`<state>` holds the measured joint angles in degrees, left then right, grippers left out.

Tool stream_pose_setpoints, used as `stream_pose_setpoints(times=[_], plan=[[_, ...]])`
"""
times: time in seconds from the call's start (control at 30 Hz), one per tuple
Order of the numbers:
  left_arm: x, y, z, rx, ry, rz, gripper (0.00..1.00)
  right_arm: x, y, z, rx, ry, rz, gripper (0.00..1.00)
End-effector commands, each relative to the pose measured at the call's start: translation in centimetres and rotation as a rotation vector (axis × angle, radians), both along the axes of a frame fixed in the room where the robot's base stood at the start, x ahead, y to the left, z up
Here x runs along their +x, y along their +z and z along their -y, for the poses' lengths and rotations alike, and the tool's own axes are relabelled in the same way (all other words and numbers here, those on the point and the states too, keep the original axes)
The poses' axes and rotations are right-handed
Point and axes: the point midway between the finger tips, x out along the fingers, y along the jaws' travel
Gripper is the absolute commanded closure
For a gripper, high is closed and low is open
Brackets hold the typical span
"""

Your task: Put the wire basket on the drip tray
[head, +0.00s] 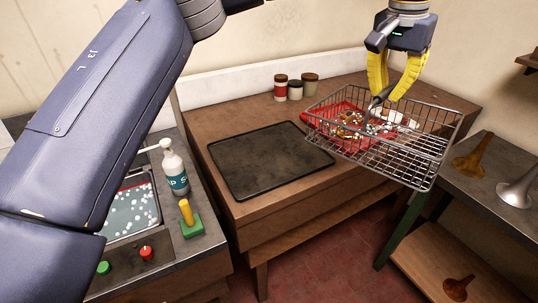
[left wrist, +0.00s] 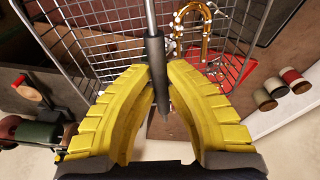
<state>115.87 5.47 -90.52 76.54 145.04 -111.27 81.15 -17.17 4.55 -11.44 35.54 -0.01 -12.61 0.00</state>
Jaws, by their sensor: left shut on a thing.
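The wire basket (head: 437,160) is a silver mesh basket hanging in the air over the right part of the wooden bench, slightly tilted. My left gripper (head: 383,97) is above it, its yellow fingers shut on the basket's dark handle grip. In the left wrist view the grip (left wrist: 155,50) sits between the fingers (left wrist: 163,95), with the mesh (left wrist: 80,40) beyond. The drip tray (head: 265,165) is a flat dark rimmed tray on the bench, left of the basket, with nothing on it. My right gripper is not in view.
A red tray (head: 318,122) with brass parts shows through the mesh. Several small jars (head: 295,90) stand at the bench's back edge. Horn bells (head: 473,158) stand at right.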

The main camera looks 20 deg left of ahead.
Motion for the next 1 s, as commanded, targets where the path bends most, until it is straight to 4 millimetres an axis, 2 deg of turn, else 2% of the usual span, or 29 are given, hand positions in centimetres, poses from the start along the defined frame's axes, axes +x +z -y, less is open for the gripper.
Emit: stream_pose_setpoints(times=[0.27, 0.5, 0.7, 1.0], plan=[[3.8, 1.2, -6.7, -0.006, 0.204, -0.001, 1.00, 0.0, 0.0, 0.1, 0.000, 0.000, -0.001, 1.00], [6.9, 2.1, -14.2, -0.013, 0.465, -0.013, 1.00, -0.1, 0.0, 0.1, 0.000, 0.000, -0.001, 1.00], [8.3, 2.4, -19.3, -0.014, 0.663, -0.024, 1.00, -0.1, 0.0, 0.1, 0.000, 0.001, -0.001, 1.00], [9.5, 2.6, -25.1, -0.011, 0.918, -0.037, 1.00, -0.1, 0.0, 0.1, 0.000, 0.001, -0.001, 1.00]])
